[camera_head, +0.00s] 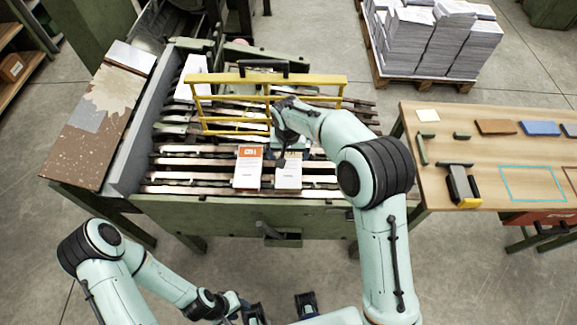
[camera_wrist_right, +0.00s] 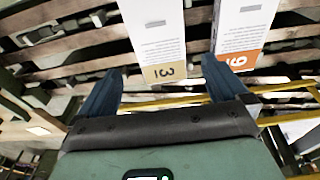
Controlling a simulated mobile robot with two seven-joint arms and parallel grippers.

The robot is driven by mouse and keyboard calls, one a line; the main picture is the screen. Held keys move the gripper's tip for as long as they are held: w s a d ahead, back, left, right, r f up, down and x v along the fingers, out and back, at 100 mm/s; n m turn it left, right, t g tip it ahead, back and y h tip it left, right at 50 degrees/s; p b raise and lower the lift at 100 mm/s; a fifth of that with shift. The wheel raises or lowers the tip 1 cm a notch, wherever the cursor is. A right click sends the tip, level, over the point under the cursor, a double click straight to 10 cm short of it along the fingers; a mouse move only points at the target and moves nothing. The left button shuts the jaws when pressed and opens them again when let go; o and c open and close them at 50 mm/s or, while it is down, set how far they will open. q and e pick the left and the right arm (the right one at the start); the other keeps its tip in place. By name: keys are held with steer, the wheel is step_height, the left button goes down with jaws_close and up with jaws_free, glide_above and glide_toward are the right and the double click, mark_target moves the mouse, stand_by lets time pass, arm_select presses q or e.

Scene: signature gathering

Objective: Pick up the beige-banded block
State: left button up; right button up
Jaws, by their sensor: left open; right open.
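The beige-banded block (camera_head: 288,176) is white and lies on the slatted bed of the machine, partly hidden by my right gripper at its far end. In the right wrist view, the block's beige band (camera_wrist_right: 163,72), marked with a dark number, faces the gripper. My right gripper (camera_head: 287,155) is open above the block's banded end; in the right wrist view its dark blue fingers (camera_wrist_right: 160,68) stand on either side of that end, and contact cannot be told. My left gripper (camera_head: 280,308) is open and empty low in the head view, in front of the machine.
An orange-banded block (camera_head: 248,168) lies close beside, to the left in the head view. A yellow frame (camera_head: 215,78) crosses above the slats behind. A white stack (camera_head: 190,80) is at the back left. A wooden table (camera_head: 480,150) with small items stands to the right.

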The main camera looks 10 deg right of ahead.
mark_target(289, 166)
steer(key=f, duration=0.3)
steer(key=shift+w+f, duration=0.2)
steer(key=shift+w, duration=0.15)
steer(key=f, duration=0.5)
steer(key=shift+w+d+f, duration=0.15)
steer(key=shift+w+d, duration=0.1)
steer(key=shift+w, duration=0.1)
steer(key=c, duration=0.9)
